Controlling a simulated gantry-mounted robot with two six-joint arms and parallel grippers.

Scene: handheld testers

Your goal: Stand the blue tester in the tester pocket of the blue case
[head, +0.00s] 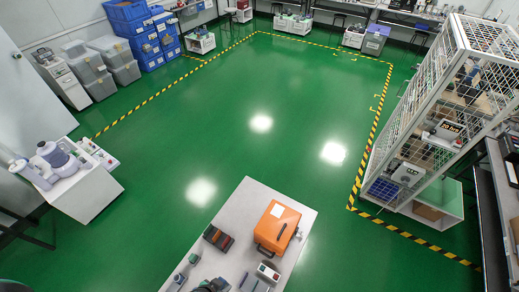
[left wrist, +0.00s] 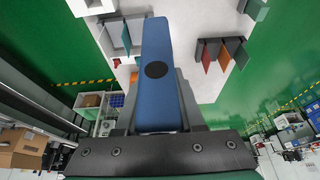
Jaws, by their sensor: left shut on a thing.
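My left gripper (left wrist: 157,112) is shut on the blue tester (left wrist: 156,70), which fills the middle of the left wrist view. The tester is a long blue body with a dark round spot on its face, held off the floor and clear of the grey table. My right gripper is not in view.
A grey-white table (head: 240,205) stands at the bottom of the head view. On it are an orange case (head: 276,228), a dark rack with orange-red pieces (head: 218,238) and a small red-and-white device (head: 268,272). Green floor (head: 240,110) lies open beyond.

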